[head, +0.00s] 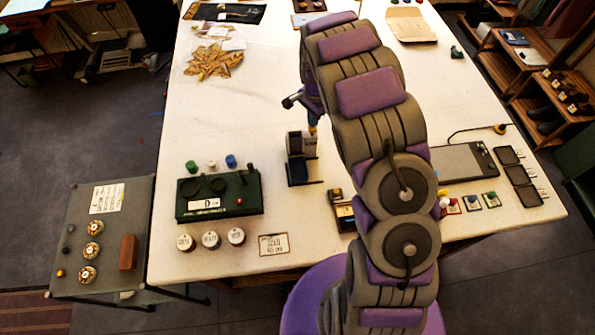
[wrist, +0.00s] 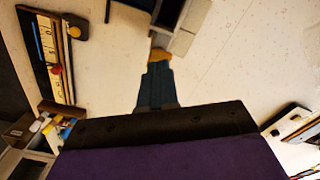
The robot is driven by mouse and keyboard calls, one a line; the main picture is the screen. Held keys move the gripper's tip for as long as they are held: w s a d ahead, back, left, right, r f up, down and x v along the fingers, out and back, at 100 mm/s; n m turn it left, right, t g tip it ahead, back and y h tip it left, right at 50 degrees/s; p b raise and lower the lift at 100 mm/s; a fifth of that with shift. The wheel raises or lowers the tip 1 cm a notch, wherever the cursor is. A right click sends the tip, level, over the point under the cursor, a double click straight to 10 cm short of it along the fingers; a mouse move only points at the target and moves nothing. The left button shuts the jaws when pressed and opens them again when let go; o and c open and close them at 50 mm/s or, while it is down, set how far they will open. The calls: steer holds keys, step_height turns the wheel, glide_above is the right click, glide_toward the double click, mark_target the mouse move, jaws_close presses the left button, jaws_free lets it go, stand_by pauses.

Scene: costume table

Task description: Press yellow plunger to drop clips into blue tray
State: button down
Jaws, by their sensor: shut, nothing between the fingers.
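A grey dispenser (head: 309,144) stands upright on the white table, left of my arm. A dark blue tray (head: 304,172) sits at its front foot. The dispenser also shows at the top of the wrist view (wrist: 191,18). My gripper (head: 312,121) is shut and empty, pointing down right above the dispenser. In the wrist view its blue fingers (wrist: 157,78) end at a yellow piece (wrist: 160,55), which looks like the plunger. Whether they touch or press it I cannot tell. No clips can be made out in the tray.
Left of the dispenser is a green device (head: 220,194) with small knobs and bottles behind it. Several round-topped pots (head: 211,240) and a label card (head: 273,244) lie in front. A gold leaf-shaped piece (head: 214,62) lies farther back. A dark grey pad (head: 462,162) is at the right.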

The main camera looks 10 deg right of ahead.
steer(key=shift+f+b, duration=0.35)
steer(key=shift+f, duration=1.25)
steer(key=shift+r, duration=1.55)
stand_by(0.3)
